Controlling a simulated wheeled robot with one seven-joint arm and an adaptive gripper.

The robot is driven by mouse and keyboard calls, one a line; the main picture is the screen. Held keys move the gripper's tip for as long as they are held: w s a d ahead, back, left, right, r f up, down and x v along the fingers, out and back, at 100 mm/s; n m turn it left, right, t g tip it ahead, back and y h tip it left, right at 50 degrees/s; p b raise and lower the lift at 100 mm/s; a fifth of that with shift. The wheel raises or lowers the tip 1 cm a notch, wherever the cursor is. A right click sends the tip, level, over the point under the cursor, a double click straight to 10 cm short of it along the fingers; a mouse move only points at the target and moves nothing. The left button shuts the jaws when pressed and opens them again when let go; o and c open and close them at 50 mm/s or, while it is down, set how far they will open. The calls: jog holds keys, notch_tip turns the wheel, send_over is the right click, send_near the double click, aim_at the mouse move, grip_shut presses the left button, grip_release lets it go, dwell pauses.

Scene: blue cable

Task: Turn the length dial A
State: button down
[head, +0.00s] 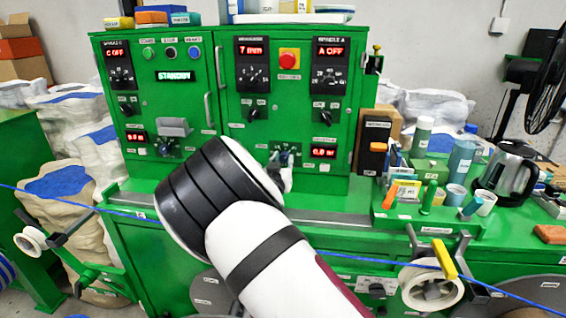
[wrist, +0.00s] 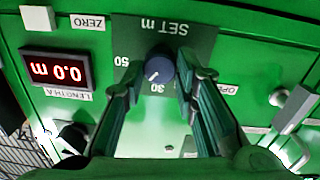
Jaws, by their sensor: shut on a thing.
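The length dial A (wrist: 160,66) is a small dark blue knob with a white pointer mark, on a dark green "SET m" plate seen upside down in the wrist view. Its pointer slants to the lower left, near the 30 mark. The red display (wrist: 57,69) labelled "LENGTH A" reads 0.0 m; it also shows in the head view (head: 323,152). My gripper (wrist: 163,78) is shut on the dial, one finger on each side. In the head view my gripper (head: 281,168) is at the panel, and my arm covers part of the cabinet's lower front.
A ZERO button (wrist: 38,18) and another knob (wrist: 72,137) are near the display. A grey handle (wrist: 294,110) sticks out at the right of the wrist view. A blue cable (head: 350,257) runs across the machine's front. A bench with bottles and a kettle (head: 507,176) is at the right.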

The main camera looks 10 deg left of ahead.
jog(key=n, duration=0.3)
jog(key=shift+n, duration=0.4)
jog(key=n, duration=0.3)
jog(key=shift+a+f+n, duration=0.1)
jog(key=shift+n, duration=0.3)
jog(key=n, duration=0.4)
jog(key=shift+n, duration=0.3)
jog(key=shift+n+y, duration=0.3)
jog(key=shift+n, duration=1.7)
jog(key=shift+f, duration=0.1)
jog(key=c, duration=1.3)
grip_release()
jog(key=shift+s, duration=0.1)
